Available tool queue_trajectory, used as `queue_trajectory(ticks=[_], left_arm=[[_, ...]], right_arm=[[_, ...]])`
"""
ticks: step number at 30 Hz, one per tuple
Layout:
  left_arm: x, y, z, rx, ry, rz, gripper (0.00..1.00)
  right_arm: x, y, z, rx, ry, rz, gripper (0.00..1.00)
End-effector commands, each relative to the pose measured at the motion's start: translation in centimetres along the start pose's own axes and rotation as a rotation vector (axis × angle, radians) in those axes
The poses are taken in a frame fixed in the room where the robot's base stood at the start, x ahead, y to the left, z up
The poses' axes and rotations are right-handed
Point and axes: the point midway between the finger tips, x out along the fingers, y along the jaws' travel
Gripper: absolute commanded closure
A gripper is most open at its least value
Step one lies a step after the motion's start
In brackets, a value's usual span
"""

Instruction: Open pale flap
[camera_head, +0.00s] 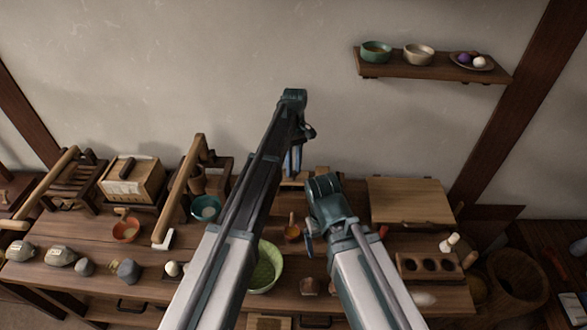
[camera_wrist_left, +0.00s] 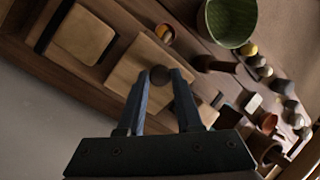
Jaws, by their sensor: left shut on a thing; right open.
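A pale wooden panel with a dark round knob, seemingly the flap (camera_wrist_left: 128,72), lies in the middle of the left wrist view. In the head view only a strip of pale wood (camera_head: 322,175) shows behind my left arm. My left gripper (camera_wrist_left: 161,74) is shut on the dark knob (camera_wrist_left: 158,76), one finger on each side. In the head view my left gripper (camera_head: 293,163) points down at the back of the bench. I cannot tell the panel's tilt. My right gripper (camera_head: 309,243) is open, lower and nearer, above the bench; its fingers are partly hidden.
A green bowl (camera_head: 264,275) and a small amber cup (camera_head: 292,232) stand near my arms. A wide wooden box (camera_head: 410,197) is to the right, with a holed block (camera_head: 430,267) in front. Wooden frames, bowls and stones crowd the left. A shelf (camera_head: 430,69) hangs on the wall.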

Motion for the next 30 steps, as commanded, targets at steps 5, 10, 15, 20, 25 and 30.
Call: queue_trajectory(ticks=[5, 10, 15, 20, 25, 30], left_arm=[[0.0, 0.0, 0.0, 0.0, 0.001, 0.001, 0.41], [0.0, 0.0, 0.0, 0.0, 0.001, 0.001, 0.36], [-0.1, 0.0, 0.0, 0.0, 0.001, 0.001, 0.36], [-0.7, 0.0, 0.0, 0.0, 0.001, 0.001, 0.36], [-2.3, -0.1, 0.1, 0.0, 0.001, 0.001, 0.36], [-4.8, -0.1, 0.1, 0.0, 0.001, 0.001, 0.36]], right_arm=[[0.0, 0.0, 0.0, 0.0, 0.0, 0.0, 0.1], [0.0, 0.0, 0.0, 0.0, 0.0, 0.0, 0.1], [-0.1, 0.0, 0.0, 0.0, 0.0, 0.0, 0.1], [-0.6, 0.1, 0.0, 0.0, 0.0, 0.0, 0.1], [-2.1, 0.2, 0.1, 0.0, 0.0, 0.0, 0.1], [-4.5, 0.4, 0.3, 0.0, 0.0, 0.0, 0.1]])
